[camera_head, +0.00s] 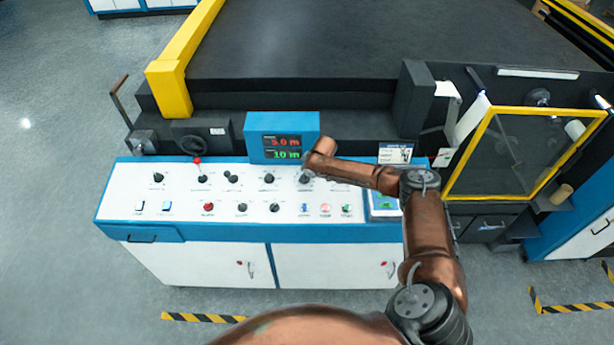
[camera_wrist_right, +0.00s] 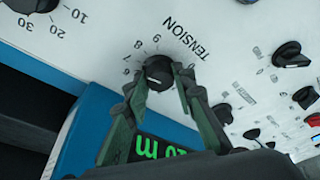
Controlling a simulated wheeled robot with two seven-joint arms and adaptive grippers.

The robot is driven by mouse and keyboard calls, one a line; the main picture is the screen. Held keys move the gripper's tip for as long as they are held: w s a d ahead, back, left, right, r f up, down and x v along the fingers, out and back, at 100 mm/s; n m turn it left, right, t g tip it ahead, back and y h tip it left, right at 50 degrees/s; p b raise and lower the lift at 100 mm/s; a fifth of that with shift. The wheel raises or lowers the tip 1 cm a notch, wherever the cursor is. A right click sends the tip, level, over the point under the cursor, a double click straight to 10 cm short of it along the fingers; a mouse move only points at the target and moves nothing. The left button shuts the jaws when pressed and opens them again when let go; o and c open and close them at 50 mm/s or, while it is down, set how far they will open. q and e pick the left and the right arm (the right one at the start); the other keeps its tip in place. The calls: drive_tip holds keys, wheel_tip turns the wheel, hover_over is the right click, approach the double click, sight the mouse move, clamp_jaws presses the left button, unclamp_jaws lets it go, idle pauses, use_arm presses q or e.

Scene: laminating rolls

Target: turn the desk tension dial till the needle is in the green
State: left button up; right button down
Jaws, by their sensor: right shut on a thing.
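The tension dial (camera_wrist_right: 158,70) is a round black knob on the white desk panel, with "TENSION" and numbers such as 6, 7, 8 and 9 printed around it. My right gripper (camera_wrist_right: 161,80) is shut on this dial, one finger on each side of it. In the head view the dial (camera_head: 304,179) is a small dark knob below the blue display, partly under my right wrist. I cannot make out a needle or a green band in either view. My left gripper is not in view.
A blue display (camera_head: 282,137) with red and green figures stands behind the dial. Several other black knobs and coloured buttons share the white panel (camera_head: 120,190). A yellow-framed clear guard (camera_head: 525,150) stands at the right.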

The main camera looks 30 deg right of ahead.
drive_tip(key=n+b, duration=0.1)
drive_tip(key=n, duration=0.2)
drive_tip(key=shift+w+f+g+y, duration=0.1)
drive_tip(key=shift+g+y, duration=0.2)
drive_tip(key=shift+y, duration=0.1)
drive_tip(key=n+g+b, duration=0.1)
drive_tip(key=n+b, duration=0.2)
drive_tip(key=n, duration=0.1)
drive_tip(key=shift+a+f+n+y, duration=0.1)
drive_tip(key=shift+a+n+y, duration=0.05)
drive_tip(key=shift+n+y, duration=0.25)
drive_tip(key=n+g+b, duration=0.1)
drive_tip(key=n+b, duration=0.2)
drive_tip(key=n+g+b, duration=0.1)
drive_tip(key=n+b, duration=0.3)
drive_tip(key=shift+w+a+f, duration=0.1)
drive_tip(key=shift+w+f, duration=0.05)
drive_tip(key=shift+f, duration=0.05)
drive_tip(key=shift+r+n+g+b, duration=0.1)
drive_tip(key=shift+n+g+b, duration=0.5)
drive_tip(key=shift+n+b, duration=1.05)
drive_tip(key=c, duration=1.8)
unclamp_jaws()
drive_tip(key=shift+r, duration=0.1)
drive_tip(key=shift+o, duration=0.9)
drive_tip(key=shift+d+r, duration=0.1)
drive_tip(key=shift+d, duration=0.1)
